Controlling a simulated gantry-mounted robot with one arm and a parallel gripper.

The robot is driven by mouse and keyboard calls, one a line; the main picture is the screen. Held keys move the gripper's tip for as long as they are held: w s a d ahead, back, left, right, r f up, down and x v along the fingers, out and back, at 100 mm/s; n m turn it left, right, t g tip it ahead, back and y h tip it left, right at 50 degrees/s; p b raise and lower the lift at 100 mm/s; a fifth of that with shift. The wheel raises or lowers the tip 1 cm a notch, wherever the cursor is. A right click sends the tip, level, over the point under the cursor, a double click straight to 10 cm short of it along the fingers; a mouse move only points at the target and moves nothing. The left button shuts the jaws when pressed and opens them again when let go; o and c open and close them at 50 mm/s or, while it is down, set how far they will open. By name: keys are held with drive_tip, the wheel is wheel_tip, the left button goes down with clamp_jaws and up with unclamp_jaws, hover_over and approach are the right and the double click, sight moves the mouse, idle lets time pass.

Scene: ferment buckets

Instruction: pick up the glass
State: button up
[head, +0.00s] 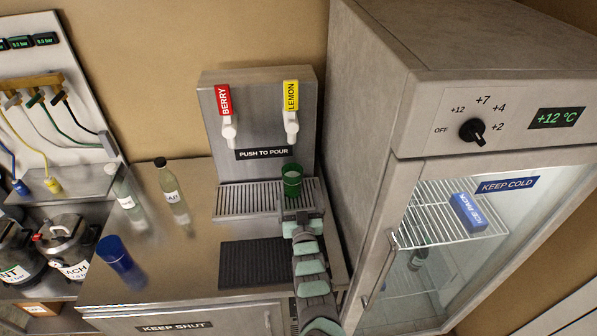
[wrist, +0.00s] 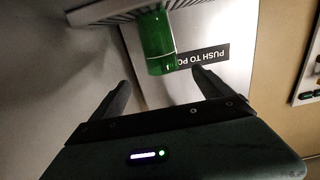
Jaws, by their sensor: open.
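A green glass (head: 292,181) stands upright on the drip tray (head: 240,203), below the tap with the yellow LEMON handle. It also shows in the wrist view (wrist: 157,40), upside down in the picture, ahead of my fingers and between their lines. A blue glass (head: 120,258) stands on the steel counter at the left. My gripper (head: 298,214) is just in front of the green glass in the head view. In the wrist view its two fingers (wrist: 161,80) are apart with nothing between them; the glass appears beyond the fingertips. My arm covers part of the tray.
The dispenser (head: 263,175) has a BERRY tap (head: 227,120) and a LEMON tap (head: 291,115). Two bottles (head: 173,195) stand on the counter at the left. A dark ribbed mat (head: 250,263) lies in front of the tray. A tall fridge (head: 365,130) closes off the right side.

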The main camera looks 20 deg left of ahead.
sight(293, 181)
drive_tip(key=shift+w+a+f, duration=0.25)
drive_tip(key=shift+w, duration=0.25)
drive_tip(key=shift+w+a+f, duration=0.25)
drive_tip(key=shift+w, duration=0.2)
drive_tip(key=shift+w+a+r, duration=0.25)
drive_tip(key=shift+w+r, duration=0.1)
drive_tip(key=shift+w, duration=0.15)
drive_tip(key=shift+w+a+f+b, duration=0.25)
drive_tip(key=shift+w+b, duration=0.25)
drive_tip(key=shift+w, duration=0.1)
drive_tip(key=shift+w+a+r+b, duration=0.15)
drive_tip(key=shift+w+a+b, duration=0.1)
drive_tip(key=shift+w, duration=0.15)
drive_tip(key=shift+w+a+r+b, duration=0.1)
drive_tip(key=shift+w+r+b, duration=0.1)
drive_tip(key=shift+w, duration=0.2)
drive_tip(key=shift+w+a+f+b, duration=0.1)
drive_tip(key=shift+w+a+b, duration=0.3)
drive_tip(key=shift+w+a, duration=0.05)
drive_tip(key=shift+w+a+b, duration=0.4)
drive_tip(key=shift+w+b, duration=0.1)
drive_tip(key=shift+w, duration=0.1)
drive_tip(key=shift+b+x, duration=1)
drive_tip(key=shift+b, duration=0.25)
drive_tip(key=shift+w+r, duration=0.3)
drive_tip(key=shift+w, duration=0.05)
